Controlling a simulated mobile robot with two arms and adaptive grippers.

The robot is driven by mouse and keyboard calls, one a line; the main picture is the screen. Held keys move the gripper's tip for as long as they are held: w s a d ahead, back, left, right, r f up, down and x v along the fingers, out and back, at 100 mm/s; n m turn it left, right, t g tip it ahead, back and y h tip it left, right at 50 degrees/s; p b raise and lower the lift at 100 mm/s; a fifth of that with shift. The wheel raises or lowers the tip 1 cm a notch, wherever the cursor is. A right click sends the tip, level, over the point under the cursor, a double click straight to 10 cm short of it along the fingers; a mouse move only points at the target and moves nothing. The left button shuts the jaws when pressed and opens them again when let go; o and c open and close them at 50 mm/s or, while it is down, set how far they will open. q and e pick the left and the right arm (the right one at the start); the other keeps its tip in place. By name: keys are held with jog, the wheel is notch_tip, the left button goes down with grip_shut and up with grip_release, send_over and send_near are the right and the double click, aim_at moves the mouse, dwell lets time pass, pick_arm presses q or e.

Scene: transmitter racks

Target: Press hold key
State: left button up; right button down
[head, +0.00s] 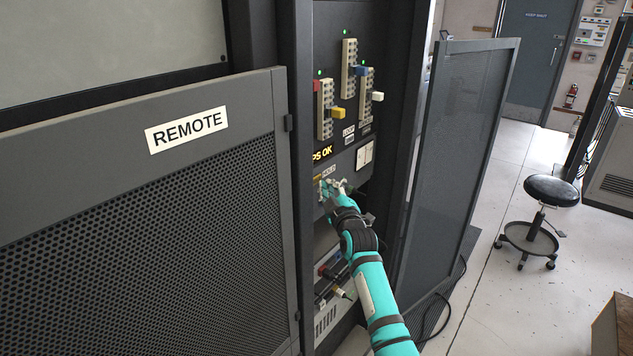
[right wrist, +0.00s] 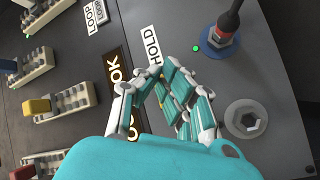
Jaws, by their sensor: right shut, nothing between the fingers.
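In the right wrist view the HOLD label (right wrist: 153,46) lies just beyond my fingers. My right gripper (head: 328,187) is shut and empty, with its fingers at the panel just below the label. The right gripper (right wrist: 166,82) covers most of the area under the label in the wrist view. A little yellow shows between and behind the fingers; whether they touch the key cannot be told. My left gripper is not in view.
Toothed slider blocks with coloured handles (head: 338,113) sit above on the panel. An open mesh door (head: 455,130) stands right of the rack, and the REMOTE door (head: 130,230) at left. A stool (head: 552,190) stands on clear floor.

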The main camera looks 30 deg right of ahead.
jog(key=shift+w, duration=0.15)
dwell(0.5)
jog(key=shift+w+a, duration=0.15)
jog(key=shift+w, duration=0.15)
dwell(0.5)
jog(key=shift+s+r+p, duration=0.1)
jog(key=shift+s+p, duration=0.25)
jog(key=shift+s+d, duration=0.15)
jog(key=shift+d, duration=0.05)
